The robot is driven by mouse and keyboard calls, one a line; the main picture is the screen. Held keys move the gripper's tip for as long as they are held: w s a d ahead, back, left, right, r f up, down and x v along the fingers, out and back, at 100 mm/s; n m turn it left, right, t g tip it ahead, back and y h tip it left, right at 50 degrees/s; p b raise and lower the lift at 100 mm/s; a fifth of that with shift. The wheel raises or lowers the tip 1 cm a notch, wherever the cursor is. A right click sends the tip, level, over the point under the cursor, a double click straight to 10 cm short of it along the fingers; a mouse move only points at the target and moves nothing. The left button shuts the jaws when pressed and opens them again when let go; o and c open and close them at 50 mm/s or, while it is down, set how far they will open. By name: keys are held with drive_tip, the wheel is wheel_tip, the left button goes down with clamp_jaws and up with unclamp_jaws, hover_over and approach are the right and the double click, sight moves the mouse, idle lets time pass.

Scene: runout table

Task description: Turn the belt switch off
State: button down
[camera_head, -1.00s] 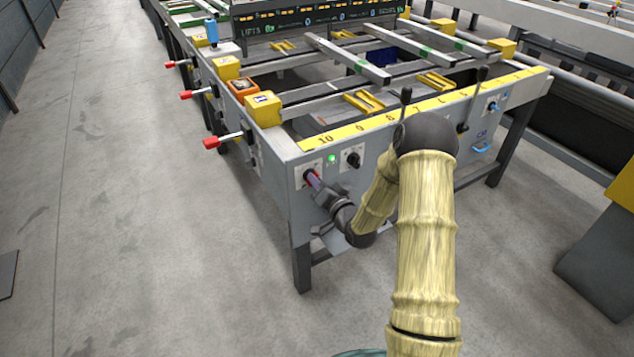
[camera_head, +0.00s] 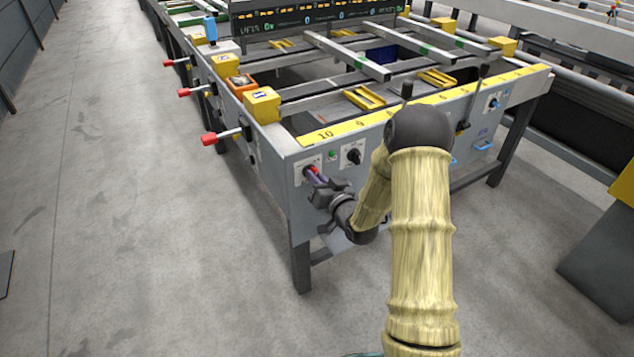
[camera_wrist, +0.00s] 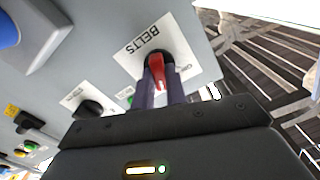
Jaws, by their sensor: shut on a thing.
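The belt switch (camera_wrist: 157,67) is a red handle on a dark round base, on a white plate marked BELTS (camera_wrist: 141,42) in the wrist view. In the head view the switch (camera_head: 310,171) is at the left of the table's grey end panel. My gripper (camera_wrist: 162,84) is shut on the red handle, one purple finger on each side. It also shows in the head view (camera_head: 316,177), reaching the panel from the right. The fingers hide part of the handle. A small green lamp (camera_head: 332,156) beside the switch looks dim.
A black knob (camera_head: 353,157) is right of the lamp. A yellow numbered strip (camera_head: 325,134) runs along the table's top edge. Red-tipped levers (camera_head: 209,139) stick out on the left side. The floor (camera_head: 150,230) to the left is clear.

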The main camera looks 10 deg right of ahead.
drive_tip(key=shift+a+r+n+b, duration=0.1)
drive_tip(key=shift+n+b, duration=2.6)
drive_tip(key=shift+n, duration=0.65)
drive_tip(key=shift+a+r+n+b, duration=0.1)
drive_tip(key=shift+n+b, duration=2.6)
drive_tip(key=shift+n, duration=0.65)
drive_tip(key=c, duration=1.4)
unclamp_jaws()
drive_tip(key=shift+c, duration=0.2)
drive_tip(key=shift+f, duration=0.1)
